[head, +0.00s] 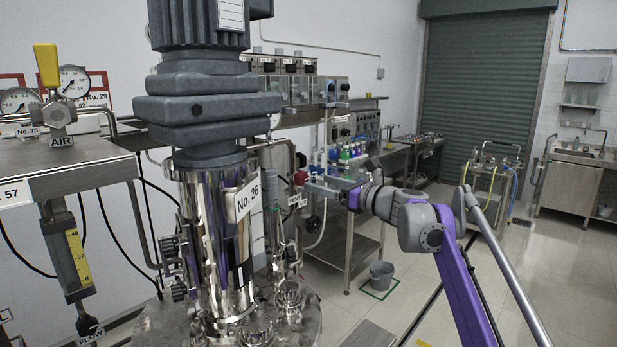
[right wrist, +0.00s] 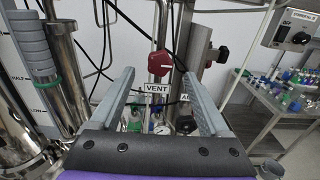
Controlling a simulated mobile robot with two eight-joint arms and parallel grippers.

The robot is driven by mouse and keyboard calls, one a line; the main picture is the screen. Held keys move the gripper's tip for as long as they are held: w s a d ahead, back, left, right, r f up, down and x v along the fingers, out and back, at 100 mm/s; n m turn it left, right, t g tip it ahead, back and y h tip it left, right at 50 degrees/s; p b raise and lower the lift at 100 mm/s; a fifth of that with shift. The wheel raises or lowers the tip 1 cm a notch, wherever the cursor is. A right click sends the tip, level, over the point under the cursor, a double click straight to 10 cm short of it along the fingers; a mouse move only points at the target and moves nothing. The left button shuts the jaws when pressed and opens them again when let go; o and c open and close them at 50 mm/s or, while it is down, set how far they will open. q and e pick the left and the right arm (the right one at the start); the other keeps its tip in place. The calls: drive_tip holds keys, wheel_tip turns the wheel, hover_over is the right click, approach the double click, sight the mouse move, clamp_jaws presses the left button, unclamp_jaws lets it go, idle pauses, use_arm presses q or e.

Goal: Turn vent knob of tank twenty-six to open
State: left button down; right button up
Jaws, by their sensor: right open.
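Tank twenty-six is the shiny steel vessel with a "No. 26" plate (head: 247,196) under a grey motor in the head view. Its red vent knob (right wrist: 160,63) stands above a "VENT" label (right wrist: 156,89) in the right wrist view. In the head view the knob (head: 300,178) is small and partly hidden near my right gripper (head: 318,186). My right gripper (right wrist: 158,78) is open, its two grey fingers pointing toward the knob, which shows between the fingertips. No contact is visible. The knob's exact turn angle cannot be told. My left gripper is not in view.
Steel pipes and black cables run close behind. A bench with bottles (head: 352,152) stands beyond, and a grey bucket (head: 381,275) sits on the floor.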

sight(304, 178)
drive_tip(key=p+x, duration=0.1)
drive_tip(key=x, duration=0.3)
drive_tip(key=shift+w+a+r, duration=0.15)
drive_tip(key=shift+w+a, duration=0.35)
drive_tip(key=shift+w, duration=0.05)
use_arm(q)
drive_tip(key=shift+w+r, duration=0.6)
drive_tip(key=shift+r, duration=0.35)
use_arm(e)
drive_tip(key=shift+s, duration=0.1)
drive_tip(key=shift+c, duration=1)
clamp_jaws()
